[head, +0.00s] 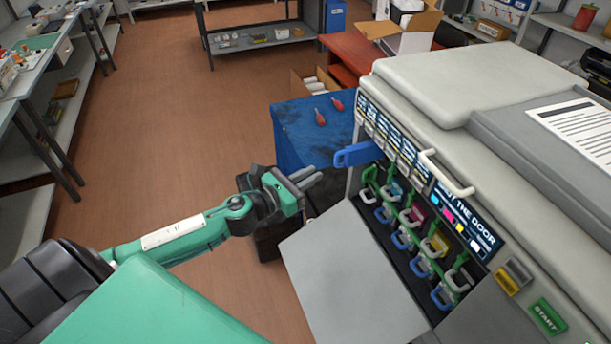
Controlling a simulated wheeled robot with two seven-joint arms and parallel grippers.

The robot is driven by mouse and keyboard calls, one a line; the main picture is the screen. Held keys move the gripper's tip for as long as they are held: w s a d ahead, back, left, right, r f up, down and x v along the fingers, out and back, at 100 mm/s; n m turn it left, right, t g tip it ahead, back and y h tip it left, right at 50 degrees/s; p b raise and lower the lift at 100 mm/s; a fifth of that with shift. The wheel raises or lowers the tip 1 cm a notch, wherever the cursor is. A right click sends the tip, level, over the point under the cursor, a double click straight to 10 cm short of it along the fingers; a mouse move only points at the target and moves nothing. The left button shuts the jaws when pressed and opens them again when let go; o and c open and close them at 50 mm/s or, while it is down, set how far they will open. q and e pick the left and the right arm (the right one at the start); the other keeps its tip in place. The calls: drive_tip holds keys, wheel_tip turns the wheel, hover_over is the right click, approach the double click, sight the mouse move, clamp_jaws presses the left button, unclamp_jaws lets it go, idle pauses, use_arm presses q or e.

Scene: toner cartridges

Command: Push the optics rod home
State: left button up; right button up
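The optics rod shows as a blue handle (358,155) sticking out to the left from the upper left of the printer's open front bay. The part of the rod inside the printer (470,90) is hidden. My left gripper (317,176) is a little left of and below the blue handle in the picture, apart from it. Its two grey fingers lie close together with nothing between them. My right gripper is not in view.
The printer's front door (350,275) hangs open below the bay. Several toner cartridges with blue and grey handles (402,240) sit in green-framed slots. A green START button (547,317) is at lower right. A blue-covered table (295,130) with red-handled tools stands behind.

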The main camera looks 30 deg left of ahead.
sight(335, 161)
use_arm(q)
drive_tip(key=p+x, duration=0.1)
drive_tip(key=x, duration=0.6)
drive_tip(key=shift+w+p, duration=0.15)
drive_tip(key=shift+p, duration=0.2)
drive_tip(key=shift+x, duration=1)
drive_tip(key=shift+d, duration=0.1)
clamp_jaws()
